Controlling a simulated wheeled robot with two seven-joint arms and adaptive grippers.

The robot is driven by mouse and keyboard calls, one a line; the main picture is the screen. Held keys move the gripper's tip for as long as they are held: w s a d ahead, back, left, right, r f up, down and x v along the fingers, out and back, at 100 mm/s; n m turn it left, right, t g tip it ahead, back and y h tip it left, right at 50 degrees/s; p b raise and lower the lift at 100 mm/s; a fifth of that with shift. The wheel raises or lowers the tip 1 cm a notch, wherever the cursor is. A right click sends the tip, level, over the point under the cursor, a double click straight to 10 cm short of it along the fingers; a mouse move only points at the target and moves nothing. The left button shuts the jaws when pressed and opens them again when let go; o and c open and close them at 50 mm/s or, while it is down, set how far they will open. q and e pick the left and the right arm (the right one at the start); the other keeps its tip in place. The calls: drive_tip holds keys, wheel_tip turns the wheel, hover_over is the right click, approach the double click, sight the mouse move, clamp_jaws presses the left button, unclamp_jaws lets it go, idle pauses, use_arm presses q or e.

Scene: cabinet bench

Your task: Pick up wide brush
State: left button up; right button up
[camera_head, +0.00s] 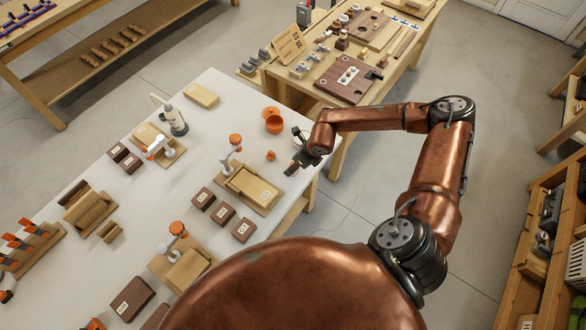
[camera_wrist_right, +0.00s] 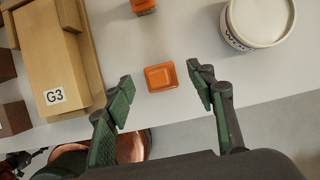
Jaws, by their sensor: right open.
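No brush with visible bristles can be made out. A small orange, square-ended piece (camera_head: 271,155) is on the white bench top near its right edge. In the right wrist view the orange piece (camera_wrist_right: 161,78) appears between my fingertips, with gaps on both sides. I cannot tell whether it is the wide brush seen end-on. My right gripper (camera_head: 292,167) is by the bench edge, close to the piece. It also shows in the right wrist view (camera_wrist_right: 160,85), with its fingers spread and nothing held. My left gripper is out of view.
The wooden G3 box (camera_wrist_right: 55,60) lies left of the fingers; a round cream-topped container (camera_wrist_right: 258,18) stands right. An orange bowl (camera_head: 273,124) is behind the small piece. Dark brown blocks (camera_head: 223,213) stand nearer. A second bench (camera_head: 395,65) stands beyond.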

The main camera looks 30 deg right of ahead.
drive_tip(key=shift+x, duration=1.05)
drive_tip(key=c, duration=1.2)
drive_tip(key=shift+r, duration=0.15)
